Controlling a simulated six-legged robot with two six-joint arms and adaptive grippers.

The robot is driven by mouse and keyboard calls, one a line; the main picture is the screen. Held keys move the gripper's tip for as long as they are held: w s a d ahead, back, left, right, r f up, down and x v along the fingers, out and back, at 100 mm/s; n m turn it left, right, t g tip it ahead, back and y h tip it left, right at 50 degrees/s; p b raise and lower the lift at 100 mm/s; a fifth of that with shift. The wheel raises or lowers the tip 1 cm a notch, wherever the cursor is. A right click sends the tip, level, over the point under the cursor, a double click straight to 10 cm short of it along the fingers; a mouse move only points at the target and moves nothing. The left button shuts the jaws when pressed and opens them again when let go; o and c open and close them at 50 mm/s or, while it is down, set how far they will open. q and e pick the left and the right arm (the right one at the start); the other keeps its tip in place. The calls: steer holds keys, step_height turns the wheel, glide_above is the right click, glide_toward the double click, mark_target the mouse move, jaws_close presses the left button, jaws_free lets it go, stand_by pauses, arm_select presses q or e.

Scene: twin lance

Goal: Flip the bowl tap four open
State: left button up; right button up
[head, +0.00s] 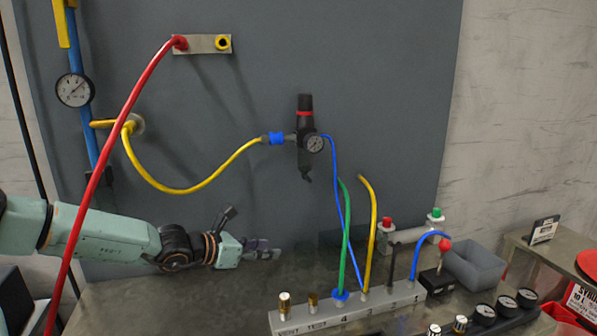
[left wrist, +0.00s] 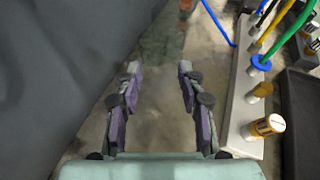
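A pale manifold block (head: 335,312) on the bench carries the labels VENT, TEST and 4 along its front. A green hose (head: 346,240) enters a blue collar (head: 340,295) above the 4. A regulator with a bowl (head: 304,130) hangs on the panel, with a small black piece (head: 307,175) below it. I cannot tell which part is bowl tap four. My left gripper (head: 264,249) is low, left of the manifold; its fingers are apart and empty in the left wrist view (left wrist: 160,85). The manifold (left wrist: 240,115) is right of the fingers there, apart from them. My right gripper is not in view.
A red hose (head: 110,150) crosses in front of my left arm. A yellow hose (head: 190,188) loops across the panel. A grey bin (head: 475,266) and several gauges (head: 505,305) stand right. Bare bench (head: 190,305) lies left of the manifold.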

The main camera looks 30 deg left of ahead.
arm_select(q)
steer(key=s+d+m+p, duration=0.1)
steer(key=s+m+p, duration=0.1)
steer(key=s+d+m+g+p, duration=0.1)
steer(key=s+m+p, duration=0.1)
steer(key=s+d+m+g+p, duration=0.1)
steer(key=s+d+p, duration=0.1)
steer(key=shift+f+m, duration=0.4)
jaws_close()
step_height(320, 180, up, 16)
steer(key=a+m+t+y+p, duration=0.1)
steer(key=m+t+y+p, duration=0.4)
steer(key=m+t+y, duration=0.1)
steer(key=shift+w+a+m+t, duration=0.2)
steer(key=shift+w+m+t, duration=0.1)
steer(key=shift+m+t, duration=0.5)
steer(key=shift+f, duration=0.1)
